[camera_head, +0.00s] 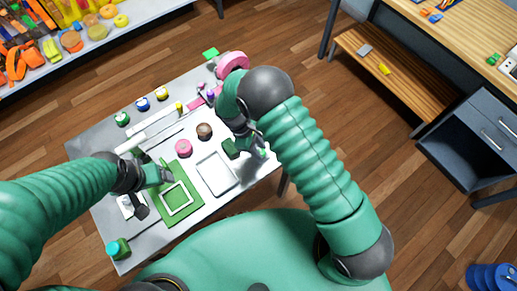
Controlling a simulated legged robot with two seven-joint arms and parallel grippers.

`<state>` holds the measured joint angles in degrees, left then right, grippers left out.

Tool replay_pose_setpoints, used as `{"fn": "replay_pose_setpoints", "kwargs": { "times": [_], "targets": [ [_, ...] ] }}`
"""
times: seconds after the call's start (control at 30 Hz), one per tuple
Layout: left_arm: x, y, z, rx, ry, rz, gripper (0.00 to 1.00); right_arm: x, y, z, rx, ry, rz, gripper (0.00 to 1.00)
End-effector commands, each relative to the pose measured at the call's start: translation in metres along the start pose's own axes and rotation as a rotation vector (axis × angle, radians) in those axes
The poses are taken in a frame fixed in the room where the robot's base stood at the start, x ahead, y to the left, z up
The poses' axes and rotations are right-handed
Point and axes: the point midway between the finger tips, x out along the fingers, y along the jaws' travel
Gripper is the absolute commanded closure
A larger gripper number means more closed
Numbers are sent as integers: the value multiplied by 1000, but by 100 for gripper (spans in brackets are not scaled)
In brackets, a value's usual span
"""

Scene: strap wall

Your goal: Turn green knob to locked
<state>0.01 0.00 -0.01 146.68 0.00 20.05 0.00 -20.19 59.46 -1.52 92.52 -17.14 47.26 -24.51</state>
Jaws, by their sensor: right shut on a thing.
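A small green knob (122,118) stands at the back left of the grey table, in a row with a blue knob (143,104) and a yellow knob (162,93). Its setting is too small to read. My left gripper (154,182) is over the left part of the table, in front of the green knob and apart from it. Its finger opening is unclear. My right gripper (240,150) is low over the right part of the table, well away from the green knob. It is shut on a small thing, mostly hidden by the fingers.
The table (95,143) holds a green board (188,208), a white tray (222,184), a pink round thing (183,147) and a brown one (204,130). A pink roll (233,62) lies at the back right. A wooden bench (400,75) stands farther right.

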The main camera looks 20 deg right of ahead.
Motion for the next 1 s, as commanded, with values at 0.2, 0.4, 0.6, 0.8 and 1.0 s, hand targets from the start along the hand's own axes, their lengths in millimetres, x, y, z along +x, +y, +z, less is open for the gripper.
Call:
{"fn": "replay_pose_setpoints", "kwargs": {
  "times": [0.2, 0.4, 0.6, 0.8, 1.0],
  "targets": [
    [9, 0, 2, 0, 0, 0, 22, 2, 2, -2, 163, 5, -67, 100],
    [15, 0, 4, 0, 0, 0, 22, 3, 3, -1, 339, 3, -141, 100],
    [20, 0, 5, 0, 0, 0, 22, 3, 3, 0, 515, 2, -215, 100],
    [23, 0, 5, 0, 0, 0, 22, 3, 4, 1, 691, 0, -289, 100],
    [24, 0, 6, 0, 0, 0, 22, 3, 4, 2, 866, -1, -362, 100]
  ]
}}
